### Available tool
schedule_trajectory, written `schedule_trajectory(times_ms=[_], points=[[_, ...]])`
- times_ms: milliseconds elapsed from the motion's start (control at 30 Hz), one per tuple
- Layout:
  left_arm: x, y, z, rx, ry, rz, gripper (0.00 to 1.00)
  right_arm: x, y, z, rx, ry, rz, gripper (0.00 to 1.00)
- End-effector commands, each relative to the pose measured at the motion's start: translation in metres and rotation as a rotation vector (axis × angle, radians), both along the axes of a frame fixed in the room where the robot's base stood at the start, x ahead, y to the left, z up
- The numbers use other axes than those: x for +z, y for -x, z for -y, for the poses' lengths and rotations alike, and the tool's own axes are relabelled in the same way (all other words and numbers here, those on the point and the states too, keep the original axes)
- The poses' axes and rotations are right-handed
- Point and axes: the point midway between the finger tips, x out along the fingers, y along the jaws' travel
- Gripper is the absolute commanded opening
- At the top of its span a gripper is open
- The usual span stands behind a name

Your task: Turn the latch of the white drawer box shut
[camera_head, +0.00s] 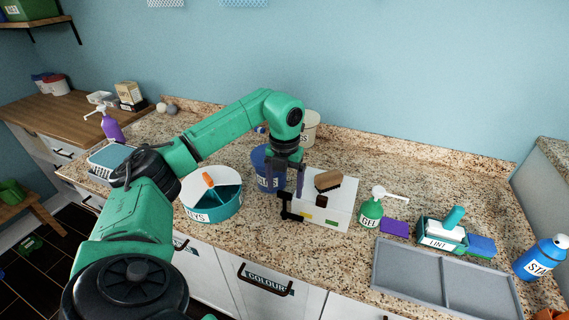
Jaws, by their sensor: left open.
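A dark latch or handle piece (290,208) shows at the left end of the box's front. My left gripper (289,196) points down at the box's left front corner, its fingers apart and close to the dark piece. I cannot tell whether they touch it. The latch's exact angle is too small to read. My right gripper is not in view.
A teal round tub (215,208) and a blue container (262,172) stand left of the box. A green gel bottle (370,211), a purple sponge (394,227), a lint box (441,236) and a grey divided tray (445,277) lie to the right. The wall is behind.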

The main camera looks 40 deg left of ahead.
Motion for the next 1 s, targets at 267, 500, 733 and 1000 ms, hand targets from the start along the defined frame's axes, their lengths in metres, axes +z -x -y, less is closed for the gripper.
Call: schedule_trajectory(times_ms=[267, 500, 733, 1000], points=[[0.077, -0.001, 0.001, -0.001, 0.002, 0.010, 0.85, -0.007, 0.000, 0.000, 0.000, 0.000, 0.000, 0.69], [0.131, 0.000, 0.000, 0.002, -0.001, 0.005, 0.85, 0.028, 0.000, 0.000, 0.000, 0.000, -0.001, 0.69], [0.132, 0.000, 0.000, 0.002, 0.001, 0.004, 0.85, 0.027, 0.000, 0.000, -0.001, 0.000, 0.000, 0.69], [0.132, 0.000, 0.000, 0.001, 0.001, 0.004, 0.85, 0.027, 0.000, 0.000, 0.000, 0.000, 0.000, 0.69]])
